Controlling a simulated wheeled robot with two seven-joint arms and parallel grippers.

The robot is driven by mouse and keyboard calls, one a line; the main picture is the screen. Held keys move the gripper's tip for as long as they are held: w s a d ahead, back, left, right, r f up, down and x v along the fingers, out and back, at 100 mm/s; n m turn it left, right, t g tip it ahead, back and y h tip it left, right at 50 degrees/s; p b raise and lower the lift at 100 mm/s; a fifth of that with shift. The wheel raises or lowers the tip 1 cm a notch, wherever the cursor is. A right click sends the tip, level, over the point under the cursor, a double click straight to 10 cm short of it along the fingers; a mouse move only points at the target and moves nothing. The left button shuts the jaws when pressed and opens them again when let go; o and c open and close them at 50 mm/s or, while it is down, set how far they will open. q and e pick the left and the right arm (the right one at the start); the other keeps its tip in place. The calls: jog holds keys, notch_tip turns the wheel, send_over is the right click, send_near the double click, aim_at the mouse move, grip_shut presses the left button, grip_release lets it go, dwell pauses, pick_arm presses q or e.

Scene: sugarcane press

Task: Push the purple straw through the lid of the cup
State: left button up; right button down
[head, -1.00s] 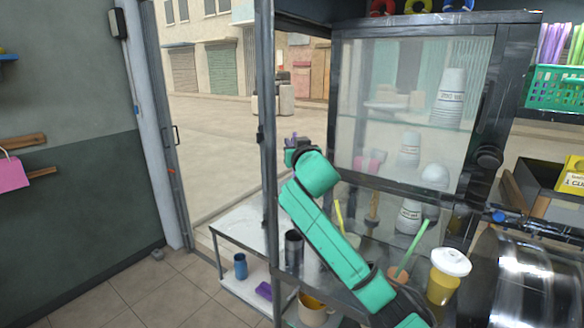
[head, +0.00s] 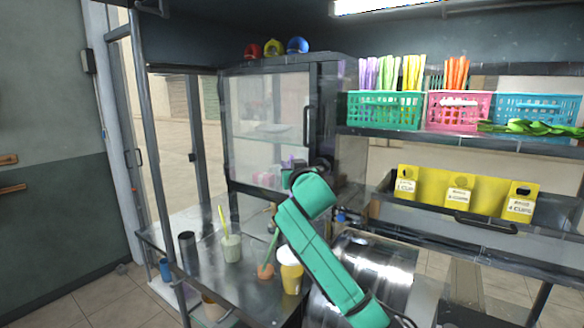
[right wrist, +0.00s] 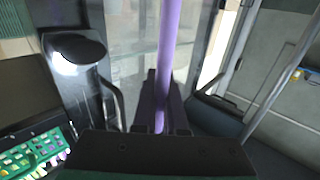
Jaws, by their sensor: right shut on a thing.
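The purple straw (right wrist: 168,45) stands lengthwise between the fingers of my right gripper (right wrist: 160,105) in the right wrist view. The gripper is shut on it. A yellow cup (head: 291,280) with a white lid (head: 289,256) stands upright on the metal counter, below and apart from the gripper. My arm passes close beside the cup in the picture. My left gripper is not in view.
A green basket (head: 383,108) of straws stands on the shelf at right, beside pink and blue baskets. A pot with a green stick (head: 265,271), a pale cup (head: 231,249) and a dark tumbler (head: 188,252) stand left of the yellow cup. A metal drum (head: 375,262) is at right.

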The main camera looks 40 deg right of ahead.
notch_tip(320, 180, down, 6)
jog(key=b, duration=0.5)
jog(key=shift+r, duration=0.2)
jog(key=shift+w, duration=0.1)
dwell(0.4)
jog(key=shift+f, duration=0.15)
